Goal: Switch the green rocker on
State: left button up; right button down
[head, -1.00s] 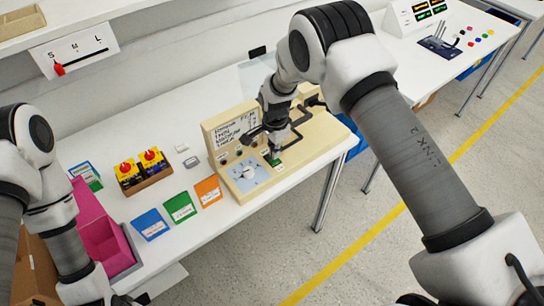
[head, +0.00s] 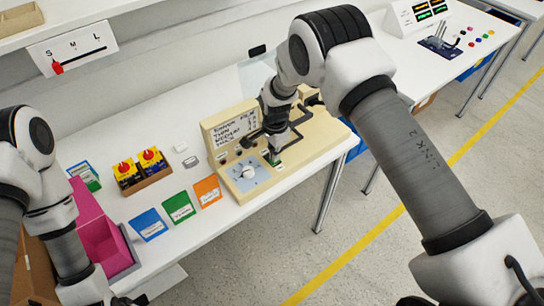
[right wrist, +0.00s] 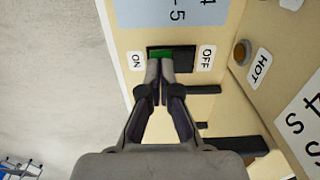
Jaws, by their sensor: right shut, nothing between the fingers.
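The green rocker (right wrist: 160,53) sits in a dark slot on the beige panel in the right wrist view, between the ON label (right wrist: 136,61) and the OFF label (right wrist: 206,58). Bright green shows toward the ON side; the OFF side looks dark. My right gripper (right wrist: 160,66) is shut and empty, with its fingertips at the lower edge of the rocker. I cannot tell whether they touch it. In the head view my right gripper (head: 269,150) is over the beige machine (head: 305,150), partly hiding the rocker. My left gripper (head: 130,299) shows only partly at the bottom edge.
Blue, green and orange cards (head: 179,207) lie on the white table. A box of yellow and red switches (head: 140,170) and a pink bin (head: 100,235) stand further left.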

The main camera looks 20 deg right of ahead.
jog(key=shift+f, duration=0.25)
jog(key=shift+r, duration=0.1)
jog(key=shift+r+p, duration=2.05)
jog(key=shift+r, duration=1.45)
jog(key=shift+f, duration=0.1)
